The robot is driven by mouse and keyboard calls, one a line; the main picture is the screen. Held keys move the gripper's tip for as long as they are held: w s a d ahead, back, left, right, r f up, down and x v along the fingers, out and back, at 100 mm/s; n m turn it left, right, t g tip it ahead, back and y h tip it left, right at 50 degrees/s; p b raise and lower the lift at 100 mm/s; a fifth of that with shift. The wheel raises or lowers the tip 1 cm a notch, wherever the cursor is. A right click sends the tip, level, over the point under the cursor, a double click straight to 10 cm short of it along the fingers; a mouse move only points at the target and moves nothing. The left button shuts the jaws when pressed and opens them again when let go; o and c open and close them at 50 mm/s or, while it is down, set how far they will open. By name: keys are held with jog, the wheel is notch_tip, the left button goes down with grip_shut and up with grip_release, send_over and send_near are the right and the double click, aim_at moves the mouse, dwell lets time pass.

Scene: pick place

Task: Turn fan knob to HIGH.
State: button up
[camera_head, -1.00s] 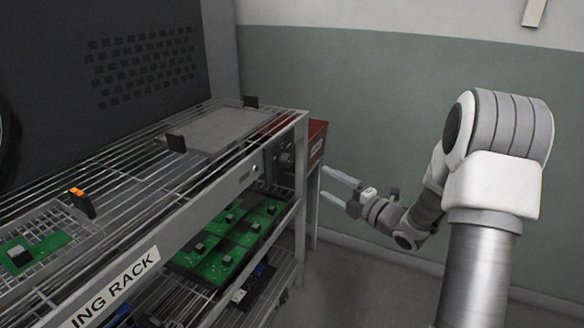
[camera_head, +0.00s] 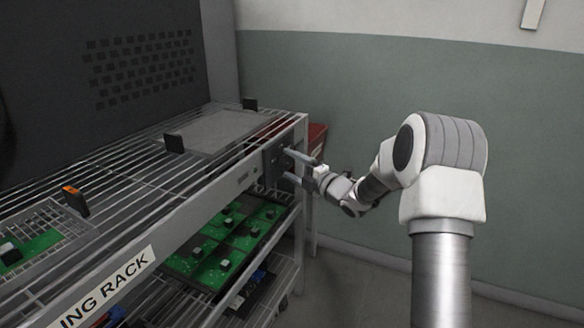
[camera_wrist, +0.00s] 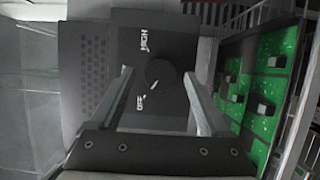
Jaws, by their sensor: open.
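The fan knob (camera_wrist: 162,77) is a round dark dial on a black panel (camera_wrist: 150,30) in the wrist view, with a white pointer mark on its lower part. White labels stand beside it: HIGH (camera_wrist: 143,42) toward the top and one that seems to read OFF (camera_wrist: 139,105) at its lower left. The pointer sits nearer the lower label. My gripper (camera_wrist: 158,82) is open, with one finger on each side of the knob and gaps between. In the head view my gripper (camera_head: 289,167) reaches the panel at the rack's right end, where the knob is hard to make out.
The wire rack (camera_head: 195,209) has a grey plate (camera_head: 212,131) on top and green circuit boards (camera_head: 215,246) on the shelf below. Those boards also show right of my gripper in the wrist view (camera_wrist: 262,95). A red box (camera_head: 317,133) stands behind the rack's end post.

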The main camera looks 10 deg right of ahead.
grip_shut()
dwell(0.3)
